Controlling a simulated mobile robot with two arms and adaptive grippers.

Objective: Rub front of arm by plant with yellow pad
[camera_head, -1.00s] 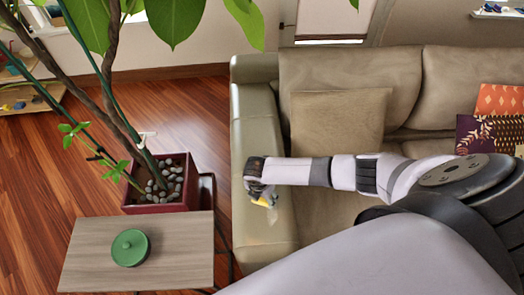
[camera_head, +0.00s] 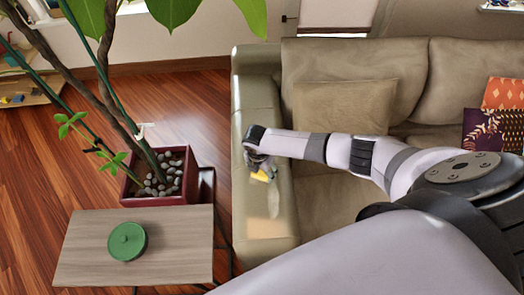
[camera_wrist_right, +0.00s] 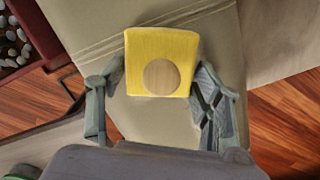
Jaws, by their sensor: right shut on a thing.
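The yellow pad (camera_head: 261,176) is in my right gripper (camera_head: 262,166), over the sofa arm (camera_head: 258,108) nearest the plant. In the right wrist view the pad (camera_wrist_right: 150,45) has a round wooden knob, and the fingers of my right gripper (camera_wrist_right: 160,80) stand on either side of it, shut on the pad. I cannot tell whether the pad touches the arm. Pale patches show on the front part of the arm, below the gripper in the head view. The plant (camera_head: 105,70) stands left of the sofa in a red pot (camera_head: 185,192). My left gripper is out of view.
A small wooden side table (camera_head: 180,255) holding a round green lidded dish (camera_head: 127,241) stands in front of the pot. Sofa cushions (camera_head: 345,108) lie behind my right arm. Wood floor (camera_head: 50,190) is open on the left.

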